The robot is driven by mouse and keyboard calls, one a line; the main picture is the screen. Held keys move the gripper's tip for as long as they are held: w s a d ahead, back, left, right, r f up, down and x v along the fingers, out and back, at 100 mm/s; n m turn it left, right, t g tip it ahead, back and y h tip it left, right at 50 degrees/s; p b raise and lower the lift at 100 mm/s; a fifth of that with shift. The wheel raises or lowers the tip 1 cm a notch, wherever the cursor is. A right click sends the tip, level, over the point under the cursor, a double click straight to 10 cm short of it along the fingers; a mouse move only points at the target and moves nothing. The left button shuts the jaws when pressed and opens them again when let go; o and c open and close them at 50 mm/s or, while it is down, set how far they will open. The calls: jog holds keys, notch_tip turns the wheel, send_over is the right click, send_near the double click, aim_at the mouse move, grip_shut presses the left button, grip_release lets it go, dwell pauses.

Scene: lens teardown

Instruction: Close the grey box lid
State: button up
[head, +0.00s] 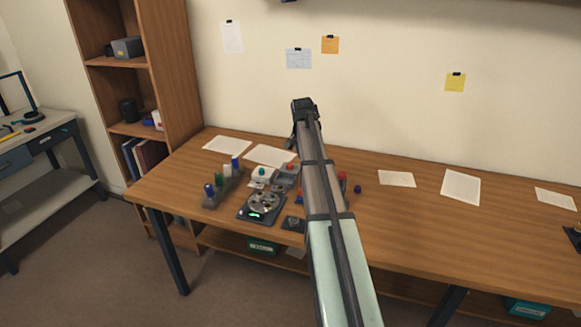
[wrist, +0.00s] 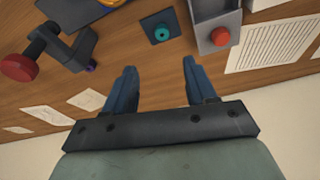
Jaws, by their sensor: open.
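A small grey box (wrist: 212,22) with a red knob (wrist: 220,37) lies at the top right of the wrist view. In the head view the grey box (head: 284,181) sits among the small parts, left of my arm. I cannot tell clearly how its lid stands. My gripper (wrist: 160,78) is open, with nothing between its two blue fingers, and is apart from the box. In the head view my gripper (head: 291,141) is above the back of the table, and my arm hides part of the tabletop.
A teal knob on a dark square plate (wrist: 161,29) lies beside the box. A dark stand with a red disc (wrist: 18,68) is at left. A rack of coloured pegs (head: 220,186) and a round device (head: 263,205) stand nearby. The table's right side (head: 420,220) has free room.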

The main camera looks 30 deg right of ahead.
jog(key=d+r, duration=0.1)
jog(key=n+t+y, duration=0.3)
jog(key=n, duration=0.8)
send_near(290, 164)
jog(key=x, duration=0.8)
jog(key=shift+w+a+f, duration=0.1)
jog(key=shift+w+f, duration=0.05)
jog(key=shift+f, duration=0.05)
grip_shut()
dwell(0.5)
